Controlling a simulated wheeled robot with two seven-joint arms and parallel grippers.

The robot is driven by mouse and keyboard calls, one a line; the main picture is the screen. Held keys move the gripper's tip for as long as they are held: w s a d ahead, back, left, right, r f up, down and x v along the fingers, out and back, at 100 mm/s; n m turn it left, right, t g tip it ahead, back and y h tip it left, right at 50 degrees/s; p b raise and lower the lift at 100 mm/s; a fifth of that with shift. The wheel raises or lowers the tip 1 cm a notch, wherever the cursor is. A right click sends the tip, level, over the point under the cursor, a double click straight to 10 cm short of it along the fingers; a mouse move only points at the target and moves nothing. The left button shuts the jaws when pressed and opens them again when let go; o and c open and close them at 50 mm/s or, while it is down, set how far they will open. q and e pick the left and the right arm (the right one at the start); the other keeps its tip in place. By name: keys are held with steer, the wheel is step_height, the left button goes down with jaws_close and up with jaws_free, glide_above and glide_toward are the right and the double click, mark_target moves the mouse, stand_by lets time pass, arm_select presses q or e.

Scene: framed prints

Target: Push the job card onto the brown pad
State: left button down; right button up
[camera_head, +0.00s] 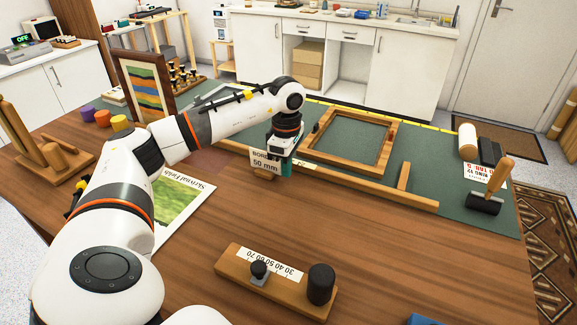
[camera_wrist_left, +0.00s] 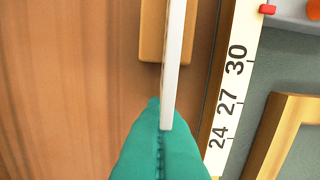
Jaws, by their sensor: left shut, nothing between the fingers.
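The job card (camera_head: 264,161), white and marked "50 mm", stands upright in a small wooden block (camera_head: 264,174) on the table. In the left wrist view the card (camera_wrist_left: 173,60) shows edge-on as a white strip, with its block (camera_wrist_left: 152,30) behind. My left gripper (camera_head: 286,168) has its teal fingers closed and empty, close at the card's right side. In the left wrist view the fingertips (camera_wrist_left: 160,132) meet the card's edge in the picture; contact is unclear. A flat reddish-brown patch, seemingly the brown pad (camera_head: 232,166), lies left of the card, partly hidden by my arm.
A wooden frame (camera_head: 388,150) and a ruled fence (camera_head: 375,191) lie on the green mat (camera_head: 450,205) at right. A print (camera_head: 180,205) lies at left. A wooden block with black knobs (camera_head: 235,268) is in front. Bare table lies between.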

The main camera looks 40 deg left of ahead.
arm_select(q)
steer(key=s+a, duration=0.2)
steer(key=a, duration=0.3)
steer(key=s+a, duration=0.2)
steer(key=a, duration=0.4)
steer(key=s+a, duration=0.3)
steer(key=a, duration=0.3)
